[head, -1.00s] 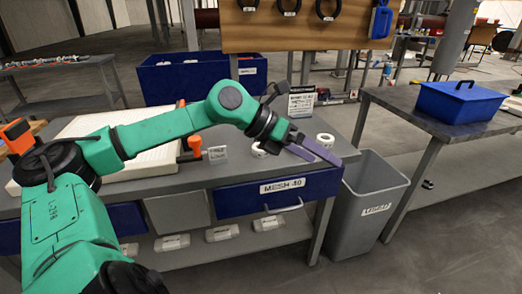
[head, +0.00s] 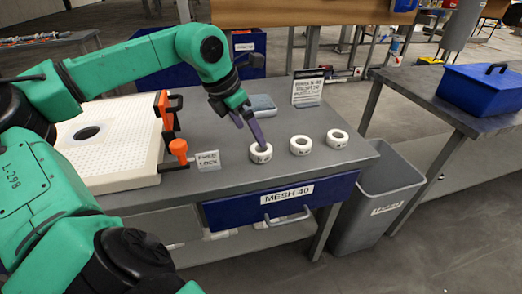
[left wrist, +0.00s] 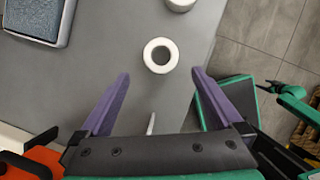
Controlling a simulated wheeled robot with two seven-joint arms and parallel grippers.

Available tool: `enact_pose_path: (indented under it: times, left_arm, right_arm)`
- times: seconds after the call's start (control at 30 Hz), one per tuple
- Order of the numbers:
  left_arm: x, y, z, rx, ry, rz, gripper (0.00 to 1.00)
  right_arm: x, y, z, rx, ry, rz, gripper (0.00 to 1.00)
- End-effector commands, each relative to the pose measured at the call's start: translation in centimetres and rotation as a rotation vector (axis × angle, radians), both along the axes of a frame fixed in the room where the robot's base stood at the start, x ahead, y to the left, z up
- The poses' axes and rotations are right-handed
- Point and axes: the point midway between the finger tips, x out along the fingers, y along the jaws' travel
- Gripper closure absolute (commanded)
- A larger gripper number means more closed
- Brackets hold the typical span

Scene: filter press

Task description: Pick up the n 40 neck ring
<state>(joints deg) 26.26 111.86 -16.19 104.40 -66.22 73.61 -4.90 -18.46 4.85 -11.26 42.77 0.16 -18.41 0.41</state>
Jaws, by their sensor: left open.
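Three white neck rings stand in a row on the grey bench in the head view: a left one (head: 261,153), a middle one (head: 301,145) and a right one (head: 337,139). Their small dark markings are too small to read. My left gripper (head: 255,140) is open and points down at the left ring, its purple fingers overlapping the ring's back edge. A second ring (left wrist: 180,4) is cut off at the top edge.
A white filter plate (head: 100,165) with orange handles (head: 179,150) and a small sign (head: 208,161) stand left of the rings. A grey-blue pad (head: 262,104) and a sign card (head: 308,88) are behind. A blue drawer (head: 235,212) and grey bin (head: 380,200) are in front and right.

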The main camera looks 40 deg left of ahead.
Motion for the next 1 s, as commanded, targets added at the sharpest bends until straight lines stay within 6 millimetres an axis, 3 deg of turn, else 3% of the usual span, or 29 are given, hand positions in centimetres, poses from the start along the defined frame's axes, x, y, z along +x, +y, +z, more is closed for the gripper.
enact_pose_path:
  times: [0.4,0.7,0.93,1.0]
  left_arm:
    - [2.6,-1.0,-5.9,-0.002,0.004,0.000,0.00]
    - [3.0,-1.0,-6.7,0.000,-0.002,0.000,0.00]
    - [3.0,-1.0,-6.6,0.000,-0.002,0.000,0.86]
    - [3.0,-1.0,-6.6,0.000,-0.002,0.000,0.86]
  right_arm:
    - [-1.7,-0.3,0.1,-0.001,0.001,0.009,0.24]
    - [-1.8,-0.3,0.1,-0.001,0.000,0.009,0.24]
    - [-1.7,-0.3,0.1,-0.001,0.000,0.009,0.24]
    - [-1.7,-0.3,0.1,-0.001,0.000,0.009,0.24]
